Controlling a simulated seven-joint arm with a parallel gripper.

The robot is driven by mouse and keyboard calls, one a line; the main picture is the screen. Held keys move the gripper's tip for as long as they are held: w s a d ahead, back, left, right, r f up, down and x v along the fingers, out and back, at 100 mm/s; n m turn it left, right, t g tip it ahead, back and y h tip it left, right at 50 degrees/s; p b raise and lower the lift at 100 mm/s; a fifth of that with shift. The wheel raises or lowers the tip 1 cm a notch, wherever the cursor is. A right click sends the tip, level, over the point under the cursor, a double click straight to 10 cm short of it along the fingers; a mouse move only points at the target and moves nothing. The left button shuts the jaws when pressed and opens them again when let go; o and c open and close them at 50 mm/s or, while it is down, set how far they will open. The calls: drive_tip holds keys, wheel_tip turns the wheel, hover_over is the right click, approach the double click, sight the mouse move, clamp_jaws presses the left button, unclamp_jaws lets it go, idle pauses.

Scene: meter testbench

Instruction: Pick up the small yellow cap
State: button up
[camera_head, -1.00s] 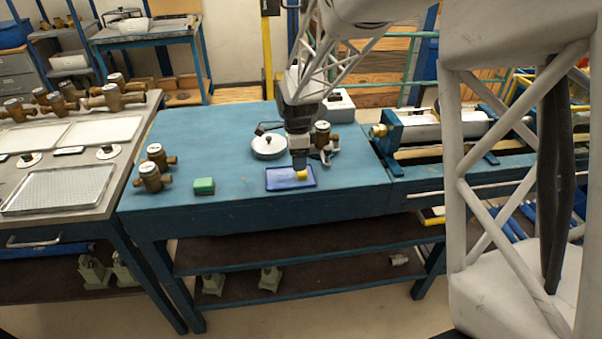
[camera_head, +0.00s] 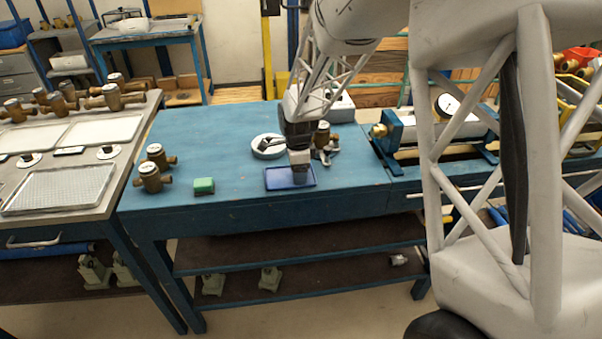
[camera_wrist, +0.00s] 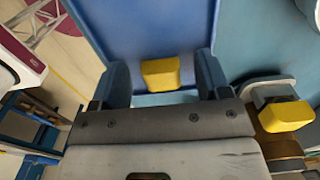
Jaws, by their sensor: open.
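The small yellow cap (camera_wrist: 161,74) lies on the blue tray (camera_head: 277,181), close to its rim. In the wrist view it sits between the two fingers of my gripper (camera_wrist: 162,80), with a visible gap on each side. My gripper is open, pointing down over the right part of the tray, and it also shows in the head view (camera_head: 300,181). The cap is hidden behind my gripper in the head view. The tray's blue floor also shows in the wrist view (camera_wrist: 150,25).
A brass meter (camera_head: 322,133) stands just behind my gripper. A round white-topped dish (camera_head: 266,147) is behind the tray. A green block (camera_head: 204,186) and brass meters (camera_head: 151,177) stand to the left. In the wrist view, another yellow piece (camera_wrist: 286,116) is at the right.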

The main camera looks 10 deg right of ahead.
drive_tip(key=c, duration=1)
drive_tip(key=shift+r, duration=0.75)
wheel_tip(320, 180, up, 2)
drive_tip(key=s+d+r, duration=0.1)
drive_tip(key=s, duration=1.5)
drive_tip(key=shift+d+r, duration=0.25)
drive_tip(key=shift+d, duration=0.15)
drive_tip(key=shift+w, duration=0.1)
